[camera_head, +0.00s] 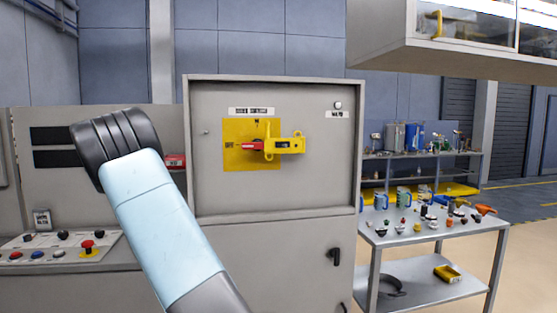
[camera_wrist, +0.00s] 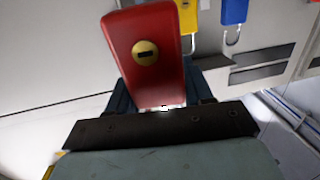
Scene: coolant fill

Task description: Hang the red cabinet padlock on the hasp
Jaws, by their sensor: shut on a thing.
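The red padlock (camera_wrist: 146,62), with a round brass keyhole, fills the upper middle of the wrist view. My gripper (camera_wrist: 163,98) is shut on it, with dark fingers at its lower end. Its shackle is not visible. In the head view, my gripper and the padlock cannot be made out, and my arm bends away at the left. The yellow hasp (camera_head: 290,145) is on the grey cabinet (camera_head: 215,185), beside a red handle (camera_head: 240,146) on a yellow plate (camera_head: 236,165). The padlock's distance from the hasp cannot be told.
A yellow padlock (camera_wrist: 188,16) and a blue padlock (camera_wrist: 234,12) hang beyond the gripper. A control desk (camera_head: 75,250) with buttons stands left. A cluttered metal table (camera_head: 390,238) stands right, beneath an overhanging wall cabinet (camera_head: 400,55). A small red item (camera_head: 175,161) shows behind my arm.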

